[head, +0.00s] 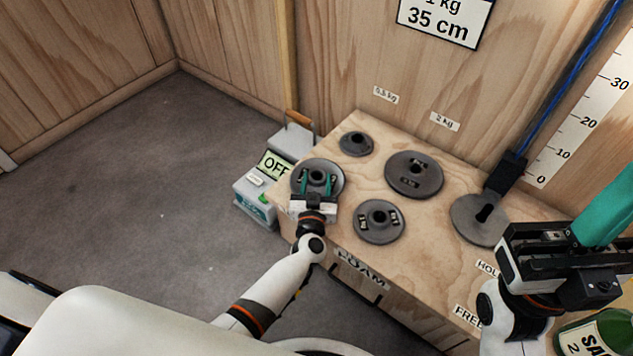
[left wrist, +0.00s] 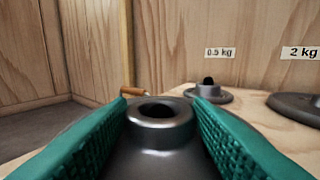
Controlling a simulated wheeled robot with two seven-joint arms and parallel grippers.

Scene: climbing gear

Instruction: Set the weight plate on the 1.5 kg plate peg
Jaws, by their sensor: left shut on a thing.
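A dark grey round weight plate (head: 335,172) is at the left end of the wooden bench top. My left gripper (head: 317,184) is shut on its raised hub, with one teal finger on each side. In the left wrist view the hub (left wrist: 160,112) stands between the fingers, and its hole looks dark. No peg tip shows in that hole. The plate's underside and any peg below it are hidden, so I cannot tell whether it rests on a peg. My right gripper (head: 600,225) is at the right; its fingertips are cut off.
The wooden bench (head: 345,215) holds a small plate (head: 355,144), a large plate (head: 414,175), a medium plate (head: 379,222) and a slotted disc (head: 478,220). A grey box marked OFF (head: 262,190) stands left of the bench. A green bottle (head: 600,335) is at lower right.

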